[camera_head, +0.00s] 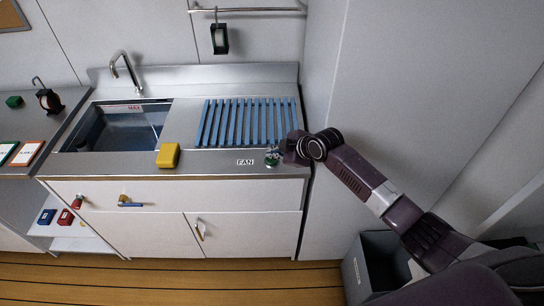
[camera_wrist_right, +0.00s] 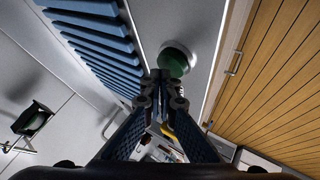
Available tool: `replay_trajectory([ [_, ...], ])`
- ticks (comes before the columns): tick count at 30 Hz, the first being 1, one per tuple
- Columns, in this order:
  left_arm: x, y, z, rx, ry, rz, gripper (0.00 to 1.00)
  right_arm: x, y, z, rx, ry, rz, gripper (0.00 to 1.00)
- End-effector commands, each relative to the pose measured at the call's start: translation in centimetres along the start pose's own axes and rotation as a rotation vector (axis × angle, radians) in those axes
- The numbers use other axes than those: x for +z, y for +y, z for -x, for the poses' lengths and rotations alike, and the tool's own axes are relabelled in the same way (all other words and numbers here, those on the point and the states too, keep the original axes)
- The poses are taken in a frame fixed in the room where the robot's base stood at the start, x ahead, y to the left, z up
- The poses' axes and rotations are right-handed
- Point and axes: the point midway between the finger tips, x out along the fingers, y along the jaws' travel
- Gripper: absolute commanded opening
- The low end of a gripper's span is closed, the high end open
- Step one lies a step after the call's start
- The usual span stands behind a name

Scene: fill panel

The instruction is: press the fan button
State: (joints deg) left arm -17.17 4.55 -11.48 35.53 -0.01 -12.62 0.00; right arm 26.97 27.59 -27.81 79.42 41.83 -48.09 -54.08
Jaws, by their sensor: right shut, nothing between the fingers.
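The green fan button (camera_head: 271,162) sits on the front strip of the steel counter, just right of a small label (camera_head: 245,162) reading FAN. It shows in the right wrist view as a dark green dome (camera_wrist_right: 174,62) on a pale round base. My right gripper (camera_head: 276,152) is shut and empty. Its fingertips (camera_wrist_right: 164,78) are right at the button and overlap its lower edge in the wrist view; I cannot tell whether they touch it. My left gripper is not in view.
A blue slatted rack (camera_head: 243,122) lies on the counter behind the button. A yellow block (camera_head: 168,155) stands on the front strip, near the sink (camera_head: 122,126). A tall grey wall panel (camera_head: 400,90) stands close on the right. A dark bin (camera_head: 378,262) is on the floor.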

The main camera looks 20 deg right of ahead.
Motion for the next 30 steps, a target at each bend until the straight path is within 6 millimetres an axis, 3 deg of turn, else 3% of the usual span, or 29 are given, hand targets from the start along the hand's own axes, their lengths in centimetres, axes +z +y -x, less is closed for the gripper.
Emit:
replay_trajectory([
  [14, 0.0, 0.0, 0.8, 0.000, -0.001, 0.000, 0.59, -0.5, 0.5, 0.7, 0.001, 0.001, 0.001, 0.00],
  [30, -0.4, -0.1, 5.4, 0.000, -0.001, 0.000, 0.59, -3.1, 3.2, 4.3, 0.002, 0.001, 0.001, 0.00],
])
